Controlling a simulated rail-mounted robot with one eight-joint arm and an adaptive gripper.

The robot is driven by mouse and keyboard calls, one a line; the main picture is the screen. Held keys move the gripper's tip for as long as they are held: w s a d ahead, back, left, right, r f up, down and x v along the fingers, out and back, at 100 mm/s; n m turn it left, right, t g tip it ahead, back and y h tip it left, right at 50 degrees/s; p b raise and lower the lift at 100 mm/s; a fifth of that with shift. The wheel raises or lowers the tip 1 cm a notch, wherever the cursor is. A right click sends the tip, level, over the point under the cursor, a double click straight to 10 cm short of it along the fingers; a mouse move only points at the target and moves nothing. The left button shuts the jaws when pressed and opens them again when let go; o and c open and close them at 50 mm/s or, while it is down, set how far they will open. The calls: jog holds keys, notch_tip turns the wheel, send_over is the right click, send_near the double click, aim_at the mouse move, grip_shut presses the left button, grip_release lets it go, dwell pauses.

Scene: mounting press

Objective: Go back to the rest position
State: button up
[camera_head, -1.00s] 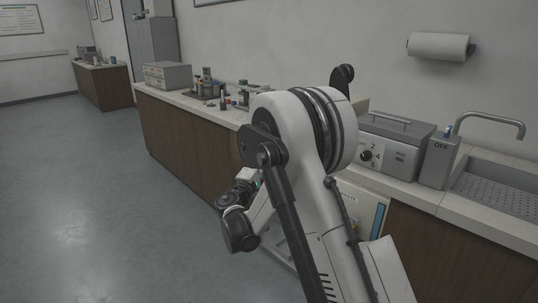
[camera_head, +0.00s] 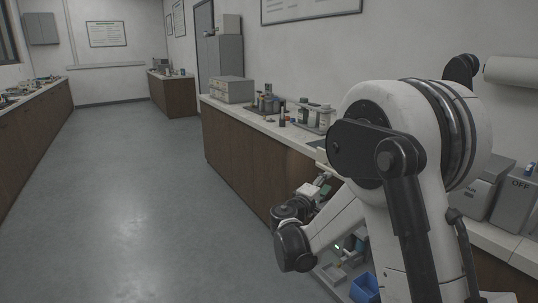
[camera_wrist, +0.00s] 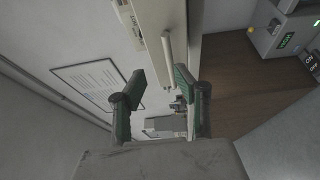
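My gripper (camera_wrist: 158,80) shows in the wrist view with its two green-padded fingers spread apart. No object is seen held between them. A pale bar (camera_wrist: 167,60) shows in the gap behind the fingers; I cannot tell how far off it is. In the head view my arm is folded in the right half, and the gripper end (camera_head: 318,190) is small and partly hidden behind my arm in front of the counter. A grey machine (camera_wrist: 280,35) with a green display and an on/off label is at the upper right of the wrist view.
A wood-fronted counter (camera_head: 238,155) runs along the wall, with a drawer box (camera_head: 233,90) and bottles on top. Grey units, one marked OFF (camera_head: 517,205), stand at the right. A blue bin (camera_head: 365,289) is low beside my arm. The floor (camera_head: 140,210) at the left is clear.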

jog(key=s+d+r+m+g+y+p, duration=0.2)
jog(key=s+d+r+m+g+y, duration=0.15)
jog(key=s, duration=0.65)
jog(key=s+d+r+m+g+y+p, duration=0.2)
jog(key=s+r, duration=0.3)
jog(key=s, duration=0.4)
jog(key=s+a+m+y+p, duration=0.1)
jog(key=s+a+m+y, duration=0.1)
jog(key=s, duration=0.9)
jog(key=s+a+f+m+g+y+p, duration=0.1)
jog(key=s+a+y, duration=0.3)
jog(key=s, duration=0.8)
jog(key=shift+s+a+f+m+y+p, duration=0.15)
jog(key=shift+a+m+y+p, duration=0.35)
jog(key=shift+a, duration=0.7)
notch_tip(320, 180, up, 11)
jog(key=p, duration=1.1)
jog(key=shift+f, duration=0.1)
